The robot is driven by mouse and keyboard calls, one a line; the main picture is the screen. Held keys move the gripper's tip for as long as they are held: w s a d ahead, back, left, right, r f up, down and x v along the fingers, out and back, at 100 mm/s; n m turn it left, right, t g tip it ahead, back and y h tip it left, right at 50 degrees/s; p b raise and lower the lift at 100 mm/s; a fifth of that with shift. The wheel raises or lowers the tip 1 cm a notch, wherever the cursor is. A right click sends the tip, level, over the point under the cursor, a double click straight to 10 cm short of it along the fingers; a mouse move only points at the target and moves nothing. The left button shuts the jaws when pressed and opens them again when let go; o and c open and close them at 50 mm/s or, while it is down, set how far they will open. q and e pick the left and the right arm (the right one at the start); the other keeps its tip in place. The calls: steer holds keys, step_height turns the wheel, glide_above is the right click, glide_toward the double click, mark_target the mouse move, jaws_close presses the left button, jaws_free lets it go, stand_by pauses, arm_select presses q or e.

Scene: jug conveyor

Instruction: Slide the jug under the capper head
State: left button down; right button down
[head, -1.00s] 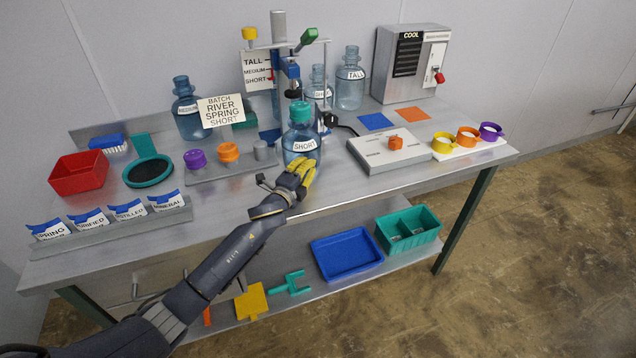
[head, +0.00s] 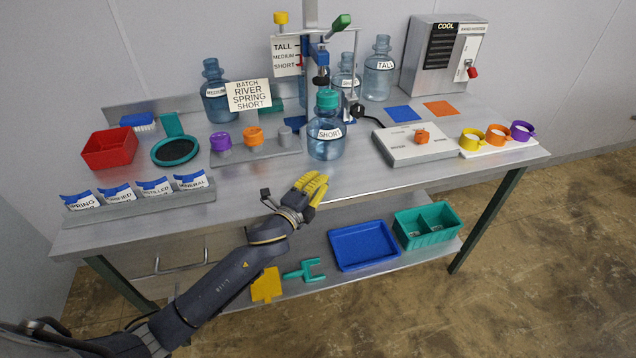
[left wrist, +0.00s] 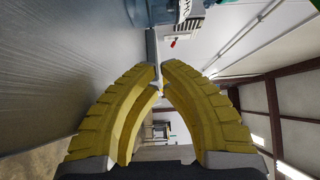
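The blue jug (head: 326,146) labelled SHORT, with a teal cap (head: 327,98), stands upright on the bench in front of the capper. The blue capper head (head: 321,76) is just above the cap in the picture; exact alignment cannot be told. My left gripper (head: 318,182) is apart from the jug, near the bench's front edge. In the left wrist view its yellow fingers (left wrist: 161,67) meet or nearly meet at the tips with nothing between them. A blue jug (left wrist: 150,12) is cut off at that view's top. My right gripper is not in view.
A cap rack (head: 277,153) lies left of the jug, and a grey box with an orange knob (head: 421,137) to the right. A height sign (head: 285,58) and batch sign (head: 248,95) stand behind.

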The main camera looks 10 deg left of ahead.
mark_target(326, 132)
arm_select(q)
steer(key=shift+s, duration=0.25)
steer(key=shift+s+d, duration=0.15)
steer(key=shift+d, duration=0.05)
steer(key=shift+n+t+y, duration=0.3)
steer(key=shift+n+y, duration=0.1)
steer(key=shift+n, duration=0.5)
steer(key=d, duration=0.4)
steer(key=shift+r, duration=0.4)
steer(key=shift+w+d+r+n+y, duration=0.15)
steer(key=shift+d+n+y, duration=0.05)
steer(key=shift+d+y, duration=0.15)
steer(key=shift+w+d+r+n+y, duration=0.1)
steer(key=shift+w+d+n+y, duration=0.1)
steer(key=shift+d+y, duration=0.1)
steer(key=shift+w+a+f+y, duration=0.1)
steer(key=shift+w+a+y, duration=0.1)
steer(key=shift+a+y, duration=0.2)
steer(key=shift+w+m, duration=0.25)
steer(key=shift+m, duration=0.05)
steer(key=w, duration=0.6)
steer(key=w+d, duration=0.1)
steer(key=w, duration=0.2)
steer(key=shift+w, duration=0.1)
steer(key=shift+w+a, duration=0.55)
steer(key=shift+w, duration=0.3)
steer(key=shift+w+a, duration=0.6)
steer(key=shift+w, duration=0.15)
